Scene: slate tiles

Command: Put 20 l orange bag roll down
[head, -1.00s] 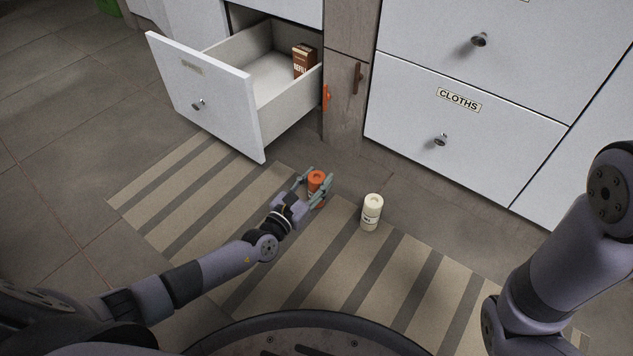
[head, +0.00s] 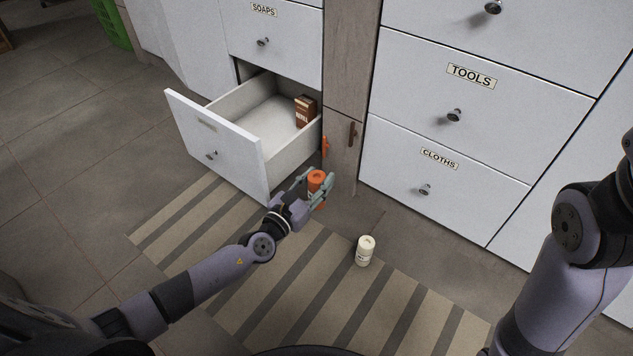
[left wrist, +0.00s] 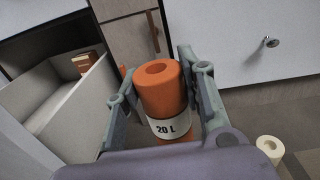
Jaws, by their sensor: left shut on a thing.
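The orange bag roll (head: 317,182) is upright between the fingers of my left gripper (head: 318,187), which is shut on it. In the left wrist view the roll (left wrist: 161,88) shows a white "20 L" label and a hole in its top, with a finger of the left gripper (left wrist: 160,100) on each side. The roll is close to the right front part of the open drawer (head: 215,150); its lower end is partly hidden by the gripper. My right arm shows at the right edge, but its gripper is out of view.
A cream roll (head: 365,251) stands on the striped mat (head: 290,270). A brown refill box (head: 305,112) stands at the back right inside the drawer, whose floor is otherwise clear. Closed drawers labelled soaps (head: 264,10), tools (head: 471,76) and cloths (head: 438,159) are around.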

